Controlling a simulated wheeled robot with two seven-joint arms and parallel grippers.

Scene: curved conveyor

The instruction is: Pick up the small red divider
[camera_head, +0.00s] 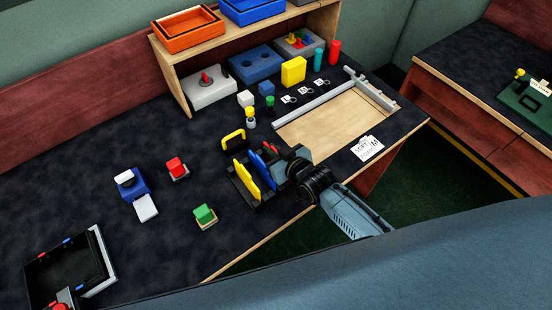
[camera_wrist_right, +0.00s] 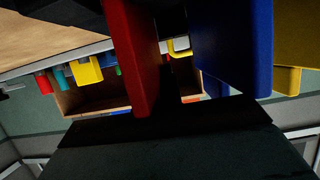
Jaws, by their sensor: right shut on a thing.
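The small red divider (camera_head: 270,148) stands in a black rack (camera_head: 243,190), partly hidden by my right gripper in the head view. In the right wrist view the red divider (camera_wrist_right: 131,55) is large and close. A blue divider (camera_head: 262,169) and a taller yellow divider (camera_head: 247,180) stand beside it; the blue one (camera_wrist_right: 236,45) and the yellow one (camera_wrist_right: 296,40) also show at the right of the wrist view. My right gripper (camera_head: 283,160) is at the rack, shut on the red divider; its fingertips are hard to make out.
A yellow-handled black object (camera_head: 233,141) sits just behind the rack. A wooden panel with grey rails (camera_head: 335,118) and a white label card (camera_head: 367,148) lie to the right. Small coloured blocks stand to the left, with free table between.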

